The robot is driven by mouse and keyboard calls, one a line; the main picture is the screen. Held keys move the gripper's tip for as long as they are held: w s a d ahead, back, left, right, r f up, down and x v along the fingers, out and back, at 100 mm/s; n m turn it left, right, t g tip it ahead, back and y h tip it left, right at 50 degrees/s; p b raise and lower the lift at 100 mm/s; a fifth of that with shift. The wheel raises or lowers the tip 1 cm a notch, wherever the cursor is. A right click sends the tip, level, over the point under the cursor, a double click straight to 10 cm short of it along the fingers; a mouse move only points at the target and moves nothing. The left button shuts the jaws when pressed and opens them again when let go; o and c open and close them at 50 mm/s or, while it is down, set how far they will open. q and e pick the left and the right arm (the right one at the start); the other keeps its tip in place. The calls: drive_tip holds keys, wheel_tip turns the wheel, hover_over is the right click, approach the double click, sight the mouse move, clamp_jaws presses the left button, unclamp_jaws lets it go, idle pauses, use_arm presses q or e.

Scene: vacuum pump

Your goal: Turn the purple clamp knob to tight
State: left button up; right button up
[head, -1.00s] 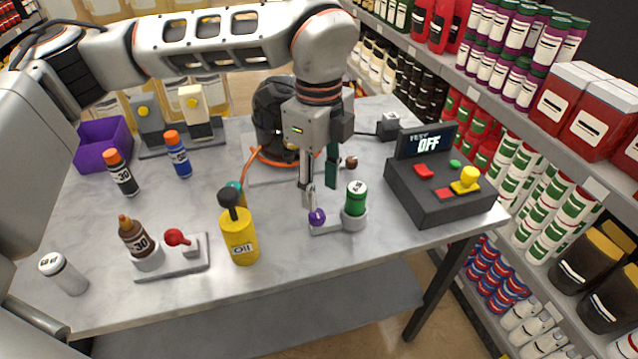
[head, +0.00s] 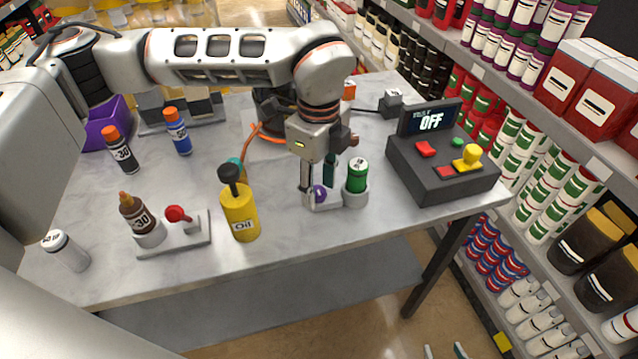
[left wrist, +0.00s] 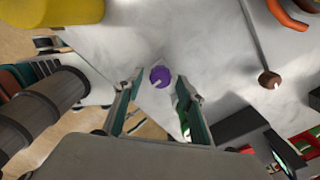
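My left gripper (head: 316,188) points down at the knob and is open. In the left wrist view the knob (left wrist: 160,76), with a pale mark on it, lies between the two spread fingertips (left wrist: 161,80), with a gap on each side. The canister is partly hidden behind a finger there. My right gripper is not in view.
A yellow oil can (head: 239,213) stands left of the clamp. A dark control box (head: 440,165) with a display reading OFF stands to the right. The vacuum pump is mostly hidden behind my left arm. Bottles and a red-knobbed fixture (head: 180,216) are at left.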

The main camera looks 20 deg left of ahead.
use_arm(q)
clamp_jaws()
